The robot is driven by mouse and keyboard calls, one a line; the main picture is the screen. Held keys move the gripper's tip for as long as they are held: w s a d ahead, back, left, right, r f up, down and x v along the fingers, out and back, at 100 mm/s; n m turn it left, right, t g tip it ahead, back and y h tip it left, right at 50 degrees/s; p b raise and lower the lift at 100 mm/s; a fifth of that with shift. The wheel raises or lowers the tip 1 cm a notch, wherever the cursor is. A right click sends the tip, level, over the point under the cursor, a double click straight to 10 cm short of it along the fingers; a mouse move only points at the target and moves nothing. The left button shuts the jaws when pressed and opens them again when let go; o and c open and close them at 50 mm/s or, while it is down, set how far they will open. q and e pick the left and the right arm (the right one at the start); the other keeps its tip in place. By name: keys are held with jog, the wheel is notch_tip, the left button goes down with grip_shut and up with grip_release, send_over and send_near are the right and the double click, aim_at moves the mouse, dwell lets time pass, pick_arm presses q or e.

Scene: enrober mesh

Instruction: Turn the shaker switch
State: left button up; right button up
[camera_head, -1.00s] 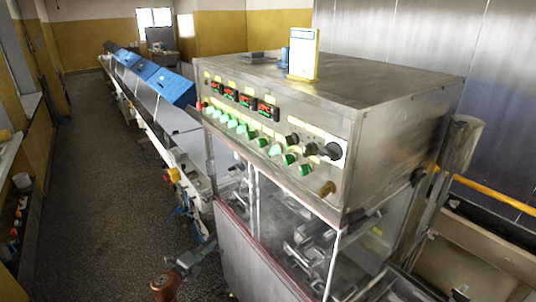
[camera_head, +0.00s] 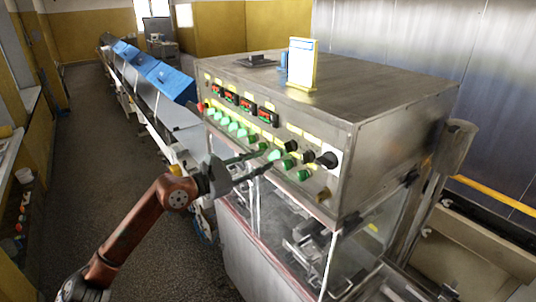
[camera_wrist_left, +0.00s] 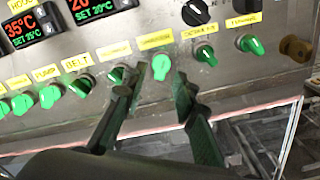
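A row of green rotary switches runs along the slanted front panel (camera_head: 338,186) of a steel cabinet. My left gripper (camera_head: 267,159) is open and empty, reaching up to this row from the left. In the left wrist view, its two dark fingers (camera_wrist_left: 160,79) are spread on either side of a light green switch (camera_wrist_left: 161,66) under a yellow label. The same switch shows in the head view (camera_head: 274,155). I cannot read its label or see whether a finger touches it. My right gripper is out of view.
Green switches (camera_wrist_left: 205,55) (camera_wrist_left: 250,44) and a brass knob (camera_wrist_left: 296,47) sit to the right, with black knobs (camera_head: 327,160) above. Red displays (camera_head: 268,117) line the panel's upper left. A glazed housing is below; a conveyor with blue covers (camera_head: 172,84) runs back. Floor at left is clear.

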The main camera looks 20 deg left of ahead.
aim_at(270, 157)
pick_arm(q)
jog(key=shift+r+p+x, duration=0.2)
jog(key=shift+p+x, duration=0.15)
jog(key=shift+x, duration=0.8)
jog(key=shift+w+d+f, duration=0.2)
jog(key=shift+w+d, duration=0.15)
jog(key=shift+c, duration=0.2)
grip_shut()
